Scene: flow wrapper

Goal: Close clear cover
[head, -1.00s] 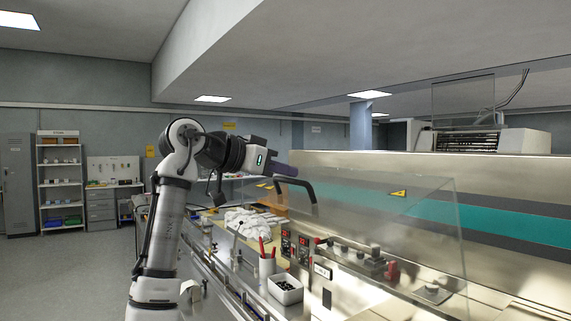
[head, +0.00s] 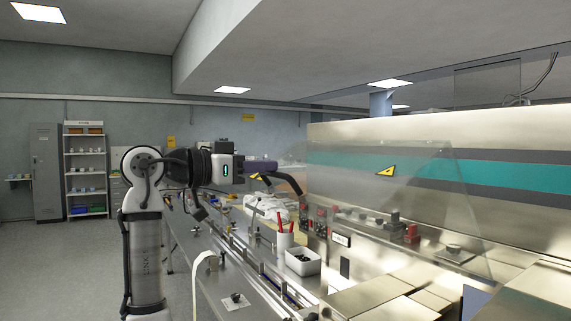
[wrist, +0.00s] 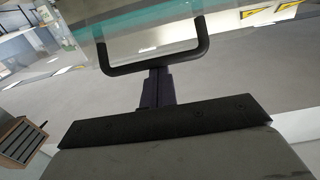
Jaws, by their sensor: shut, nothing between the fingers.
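The clear cover (head: 425,180) is a see-through panel with a yellow warning sign, tilted and still raised above the machine's control deck. Its black handle (head: 288,182) is at its left end, and it shows as a U-shaped bar in the wrist view (wrist: 155,67). My gripper (head: 270,167) is shut and empty, with its dark purple fingers at the handle. In the wrist view the fingertips (wrist: 158,74) meet the middle of the bar; whether they press on it or only sit beside it I cannot tell.
A white bin (head: 303,262) and a cup with red pens (head: 285,240) stand on the deck below the handle. Red and black controls (head: 390,227) lie under the cover. White cloth-like material (head: 283,207) lies behind. Open floor is at the left.

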